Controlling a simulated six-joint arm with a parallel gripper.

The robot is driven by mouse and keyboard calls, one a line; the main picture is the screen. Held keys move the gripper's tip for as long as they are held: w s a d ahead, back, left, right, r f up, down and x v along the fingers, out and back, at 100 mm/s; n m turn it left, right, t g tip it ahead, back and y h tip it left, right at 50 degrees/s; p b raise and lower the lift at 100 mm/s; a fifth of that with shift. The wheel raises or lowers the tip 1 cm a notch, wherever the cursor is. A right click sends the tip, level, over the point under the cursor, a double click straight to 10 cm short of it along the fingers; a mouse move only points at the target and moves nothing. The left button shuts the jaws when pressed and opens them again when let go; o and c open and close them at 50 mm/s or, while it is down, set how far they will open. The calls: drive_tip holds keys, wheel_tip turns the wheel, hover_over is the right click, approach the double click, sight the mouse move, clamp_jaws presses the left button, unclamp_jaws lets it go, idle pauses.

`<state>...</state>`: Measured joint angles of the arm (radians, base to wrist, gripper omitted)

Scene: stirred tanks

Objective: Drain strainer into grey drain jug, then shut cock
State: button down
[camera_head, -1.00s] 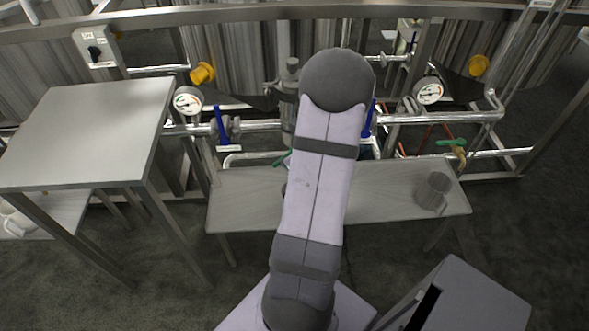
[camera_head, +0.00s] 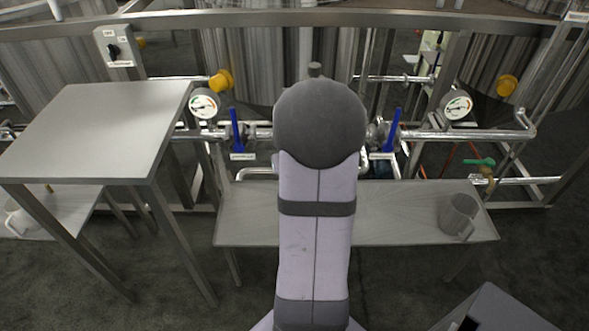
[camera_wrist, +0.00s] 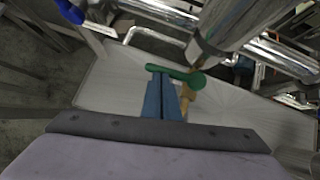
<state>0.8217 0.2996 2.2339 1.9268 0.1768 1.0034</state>
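The grey drain jug (camera_head: 459,214) stands upright on the right part of the low bench. The strainer is a steel cylinder (camera_wrist: 235,22) in the wrist view; in the head view my arm hides nearly all of it. Below it is a brass cock (camera_wrist: 188,97) with a green lever (camera_wrist: 176,73) lying roughly crosswise in the wrist picture. My gripper (camera_wrist: 168,80) has blue fingers side by side with hardly any gap, tips at or just short of the lever. I cannot tell whether they touch it. Nothing shows between them. In the head view my arm hides the gripper.
The low bench (camera_head: 400,222) is bare left of the jug. Another green-handled cock (camera_head: 480,163) is above the jug. Blue valve handles (camera_head: 236,131) flank my arm. A taller steel table (camera_head: 90,130) stands left, with a white jug (camera_head: 22,222) on the shelf beside it.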

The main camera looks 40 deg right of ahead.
drive_tip(key=shift+w, duration=0.25)
idle(0.6)
drive_tip(key=s+a+r+p, duration=0.4)
drive_tip(key=s+a+r, duration=0.3)
drive_tip(key=r, duration=0.1)
drive_tip(key=shift+s+r+p, duration=0.15)
drive_tip(key=shift+r+p, duration=0.1)
drive_tip(key=shift+p, duration=0.15)
drive_tip(key=shift+a, duration=0.1)
drive_tip(key=shift+n, duration=0.3)
